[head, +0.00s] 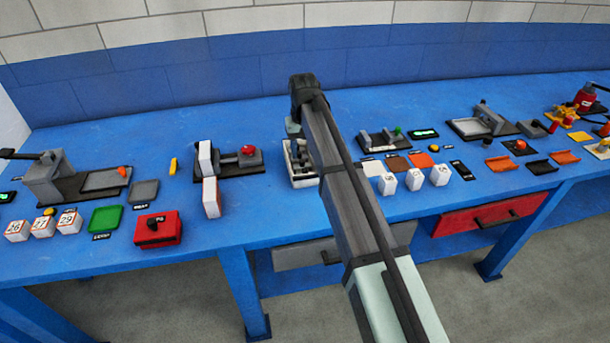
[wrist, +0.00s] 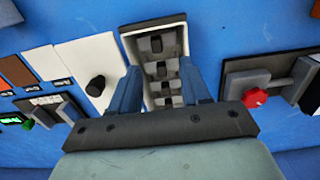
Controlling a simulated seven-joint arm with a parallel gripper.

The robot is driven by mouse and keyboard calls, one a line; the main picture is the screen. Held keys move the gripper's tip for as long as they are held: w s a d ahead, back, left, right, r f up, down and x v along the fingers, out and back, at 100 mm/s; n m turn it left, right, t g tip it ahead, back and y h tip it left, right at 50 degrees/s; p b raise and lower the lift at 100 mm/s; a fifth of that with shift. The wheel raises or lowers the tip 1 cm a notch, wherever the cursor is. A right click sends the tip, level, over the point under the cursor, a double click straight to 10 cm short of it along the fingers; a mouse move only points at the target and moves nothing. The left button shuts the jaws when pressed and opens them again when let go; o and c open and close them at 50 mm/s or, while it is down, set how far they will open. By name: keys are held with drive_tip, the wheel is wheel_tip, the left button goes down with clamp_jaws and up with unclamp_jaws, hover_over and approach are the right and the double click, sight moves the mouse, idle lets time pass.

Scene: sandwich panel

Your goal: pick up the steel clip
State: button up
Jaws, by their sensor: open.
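A white open-topped tray (wrist: 181,30) holds several small dark grey clip-like pieces (wrist: 162,70) in a row. They look like the steel clips, but I cannot tell one apart as the named one. The tray also shows in the head view (head: 304,183), partly hidden behind my arm. My gripper (wrist: 160,80) is open, its two blue fingers on either side of the tray in the picture. Nothing shows held between them. I cannot tell how high the fingertips are above the tray. In the head view my gripper is mostly hidden by the arm.
A fixture with a red knob (wrist: 255,98) stands beside the tray; it shows left of it in the head view (head: 248,150). A white panel with a black knob (wrist: 97,86) lies on the other side. Several white blocks (head: 414,180) stand right of my arm.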

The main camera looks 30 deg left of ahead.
sight(305, 169)
drive_tip(key=shift+s+d+f, duration=0.1)
drive_tip(key=shift+d+f, duration=0.1)
drive_tip(key=shift+f, duration=1.55)
drive_tip(key=shift+d+f, duration=0.2)
drive_tip(key=shift+f, duration=1.5)
drive_tip(key=shift+c, duration=0.5)
clamp_jaws()
